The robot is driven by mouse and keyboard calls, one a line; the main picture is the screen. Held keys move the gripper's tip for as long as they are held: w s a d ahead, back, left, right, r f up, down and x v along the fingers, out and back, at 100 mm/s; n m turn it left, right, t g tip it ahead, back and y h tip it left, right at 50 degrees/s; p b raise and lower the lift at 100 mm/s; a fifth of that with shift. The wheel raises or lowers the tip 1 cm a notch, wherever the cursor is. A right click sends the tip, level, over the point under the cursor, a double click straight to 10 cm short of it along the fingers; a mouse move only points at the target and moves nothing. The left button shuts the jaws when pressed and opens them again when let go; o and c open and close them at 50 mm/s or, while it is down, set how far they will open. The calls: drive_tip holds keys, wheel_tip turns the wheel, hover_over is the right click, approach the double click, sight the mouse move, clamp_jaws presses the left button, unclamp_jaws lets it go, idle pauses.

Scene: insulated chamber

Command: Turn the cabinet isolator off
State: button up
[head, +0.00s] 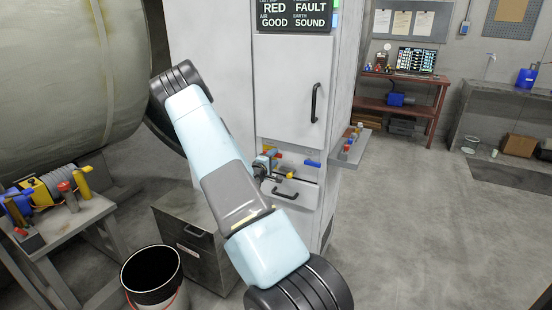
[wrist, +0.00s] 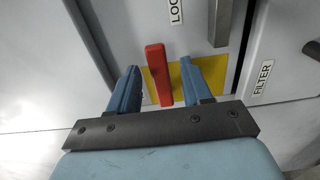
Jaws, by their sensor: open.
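The isolator's red handle (wrist: 158,75) stands on a yellow plate (wrist: 188,72) on the light grey cabinet front in the wrist view. My gripper (wrist: 168,80) is open, with one blue finger on each side of the red handle. A gap shows between the handle and the right finger; the left finger is nearer to it. My arm hides part of the cabinet there, and the handle is hard to make out.
A black door handle (head: 316,103) is above my gripper and a drawer handle (head: 285,193) below it. A small side shelf (head: 352,148) holds coloured items. The floor at right (head: 400,220) is clear.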

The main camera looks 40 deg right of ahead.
drive_tip(key=shift+w+d, duration=0.15)
drive_tip(key=shift+d, duration=0.25)
clamp_jaws()
idle(0.4)
